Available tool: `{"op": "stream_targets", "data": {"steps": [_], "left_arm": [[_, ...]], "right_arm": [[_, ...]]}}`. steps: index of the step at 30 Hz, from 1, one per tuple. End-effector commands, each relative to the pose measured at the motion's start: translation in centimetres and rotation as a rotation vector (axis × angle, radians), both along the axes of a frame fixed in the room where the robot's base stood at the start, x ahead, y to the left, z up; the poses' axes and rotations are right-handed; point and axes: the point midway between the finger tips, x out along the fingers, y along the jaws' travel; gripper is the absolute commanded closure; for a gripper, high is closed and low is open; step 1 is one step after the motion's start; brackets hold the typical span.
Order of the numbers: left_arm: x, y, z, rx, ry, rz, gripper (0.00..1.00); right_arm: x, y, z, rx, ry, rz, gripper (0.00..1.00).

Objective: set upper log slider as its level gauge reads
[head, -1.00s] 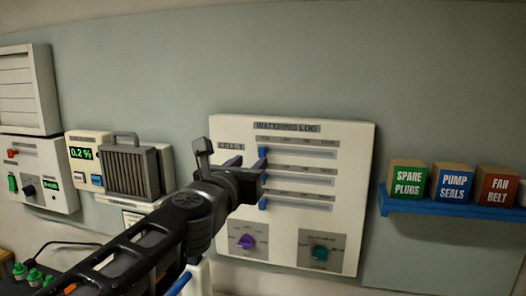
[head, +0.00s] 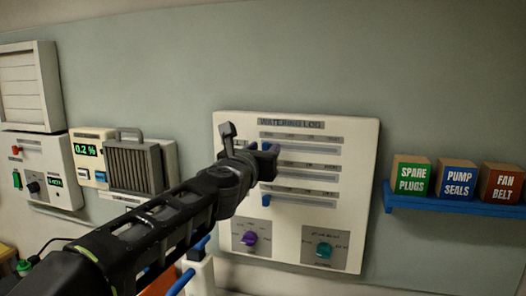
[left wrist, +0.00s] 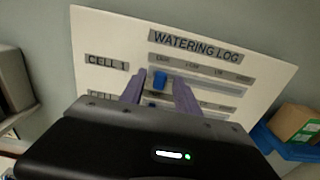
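The white watering log panel (head: 232,190) hangs on the wall; its title also shows in the left wrist view (left wrist: 196,46). It has three horizontal sliders. The upper slider's blue knob (left wrist: 160,80) is at the left end of its track, beside the "CELL 1" label (left wrist: 107,60). My left gripper (left wrist: 160,91) is open, its purple fingers on either side of this knob; I cannot tell whether they touch it. In the head view my left gripper (head: 266,158) covers part of the slider area. The lowest blue knob (head: 266,200) is also at the left. No level gauge is recognizable.
Purple (head: 249,239) and teal (head: 323,249) dials sit low on the panel. A blue shelf (head: 440,204) with labelled boxes is to the right.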

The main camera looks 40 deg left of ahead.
Motion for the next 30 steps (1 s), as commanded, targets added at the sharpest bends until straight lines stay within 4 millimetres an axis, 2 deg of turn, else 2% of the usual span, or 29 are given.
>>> {"op": "stream_targets", "data": {"steps": [6,20,30], "left_arm": [[-0.03,0.01,0.03,0.000,-0.001,0.001,0.63],[-0.04,0.01,0.04,0.000,-0.001,0.000,1.00],[-0.05,0.00,0.04,0.000,-0.001,0.001,1.00]], "right_arm": [[0.00,0.00,0.01,0.000,0.000,0.000,0.64],[0.00,-0.01,0.00,0.000,0.000,0.000,0.64],[-0.01,-0.01,0.00,0.000,0.000,0.000,0.64]]}}
